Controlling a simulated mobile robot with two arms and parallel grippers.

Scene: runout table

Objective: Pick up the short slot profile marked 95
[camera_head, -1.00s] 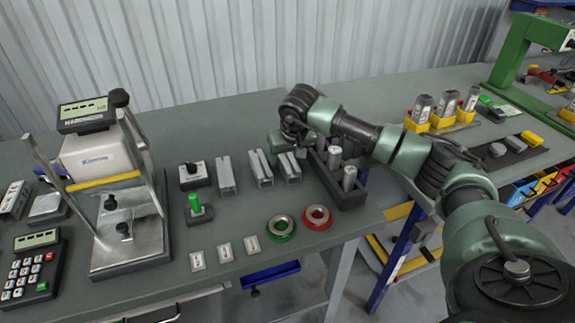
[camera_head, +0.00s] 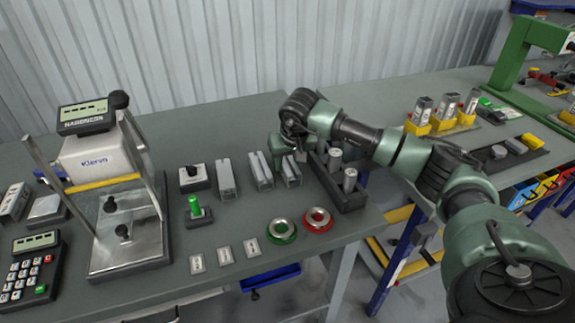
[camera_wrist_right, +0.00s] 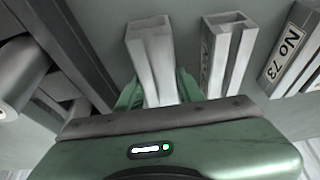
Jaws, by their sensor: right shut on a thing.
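Several grey slot profiles stand in a row on the table. My right gripper (camera_head: 288,154) is shut on the far end of the rightmost slot profile (camera_head: 292,174), beside the dark rack. In the right wrist view this held profile (camera_wrist_right: 153,58) sits between the green fingers, its open end showing; no mark is readable on it. A second profile (camera_wrist_right: 224,55) stands apart next to it; it also shows in the head view (camera_head: 260,170). A third profile (camera_wrist_right: 290,55) bears "No 73"; it is the leftmost in the head view (camera_head: 227,180). My left gripper is out of view.
A dark rack (camera_head: 342,199) with metal cylinders stands close on the right of the held profile. Green (camera_head: 281,232) and red (camera_head: 317,220) rings lie in front. A hardness tester (camera_head: 98,165) stands at the left. A corrugated wall is behind.

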